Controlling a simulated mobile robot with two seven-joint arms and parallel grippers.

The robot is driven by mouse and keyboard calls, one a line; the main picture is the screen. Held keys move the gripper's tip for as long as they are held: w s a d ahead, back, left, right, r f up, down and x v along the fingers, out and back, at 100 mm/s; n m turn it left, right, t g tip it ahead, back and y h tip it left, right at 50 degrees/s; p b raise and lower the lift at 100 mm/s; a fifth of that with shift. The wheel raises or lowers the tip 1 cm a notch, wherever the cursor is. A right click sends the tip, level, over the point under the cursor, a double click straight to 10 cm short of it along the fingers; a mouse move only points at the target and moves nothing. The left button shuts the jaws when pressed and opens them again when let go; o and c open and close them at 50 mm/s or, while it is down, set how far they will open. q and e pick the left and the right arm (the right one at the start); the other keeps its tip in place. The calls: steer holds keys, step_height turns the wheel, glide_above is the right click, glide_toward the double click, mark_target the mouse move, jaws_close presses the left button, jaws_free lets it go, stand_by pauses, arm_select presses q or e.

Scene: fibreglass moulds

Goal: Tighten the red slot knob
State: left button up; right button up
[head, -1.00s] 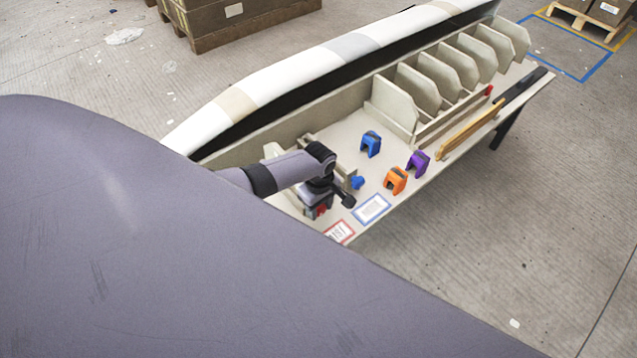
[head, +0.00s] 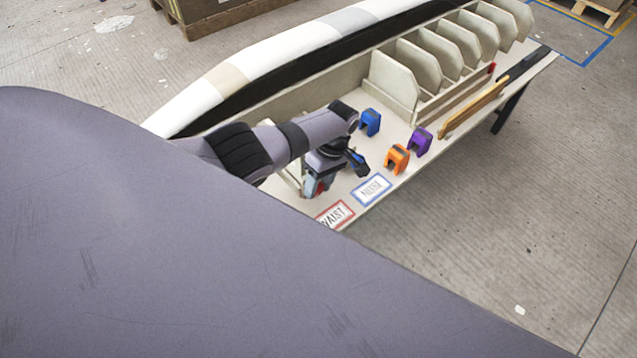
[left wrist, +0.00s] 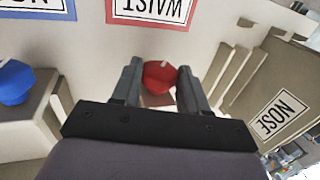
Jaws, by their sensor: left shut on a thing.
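The red slot knob (left wrist: 160,76) sits between the two grey fingers of my left gripper (left wrist: 160,88) in the left wrist view. The fingers are shut on it from both sides. In the head view, my left gripper (head: 316,186) is low at the near end of the pale bench, and a bit of red shows there, mostly hidden by the gripper and wrist. The red-framed WAIST label (head: 335,214) lies close by; it also shows in the left wrist view (left wrist: 150,10). My right gripper is not in view.
A blue-framed label (head: 371,189) lies beside the WAIST label. Upright pale dividers (head: 415,75) stand behind. A blue knob (left wrist: 15,82) is at left in the wrist view.

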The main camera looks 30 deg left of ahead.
arm_select(q)
steer(key=o, duration=1.1)
steer(key=shift+c, duration=0.2)
steer(key=p+v, duration=0.2)
steer(key=v, duration=0.5)
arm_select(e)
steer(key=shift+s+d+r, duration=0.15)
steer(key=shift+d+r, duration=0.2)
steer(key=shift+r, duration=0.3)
